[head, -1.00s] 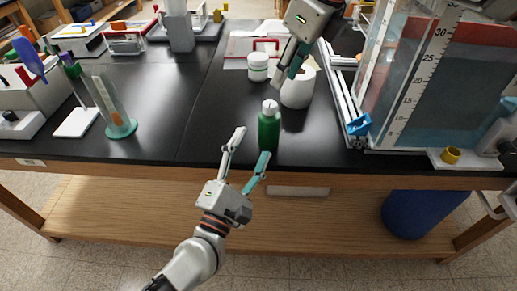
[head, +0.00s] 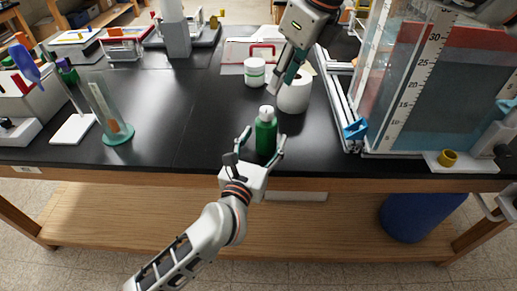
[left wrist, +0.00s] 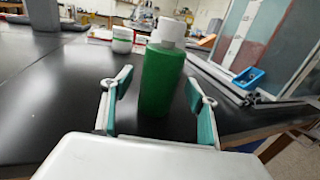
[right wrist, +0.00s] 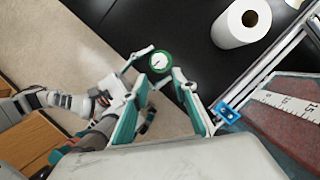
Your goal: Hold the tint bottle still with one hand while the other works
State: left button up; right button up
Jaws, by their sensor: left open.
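The tint bottle, green with a white cap (head: 266,135), stands upright near the front edge of the black bench. It is large in the left wrist view (left wrist: 162,82) and seen from above in the right wrist view (right wrist: 160,62). My left gripper (head: 261,142) is open at the bottle, with one finger on each side of it. In the left wrist view gaps show between the fingers and the bottle. My right gripper (head: 281,83) points down, above and behind the bottle. Its fingers (right wrist: 160,80) are apart with nothing between them.
A white paper roll (head: 294,98) stands behind the bottle at right, close to my right gripper in the picture. A white jar (head: 254,72) is further back. A blue clip on a rail (head: 356,129) and a large scaled tank (head: 425,90) are at right.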

pick_arm(q)
jog(key=shift+x, duration=1.05)
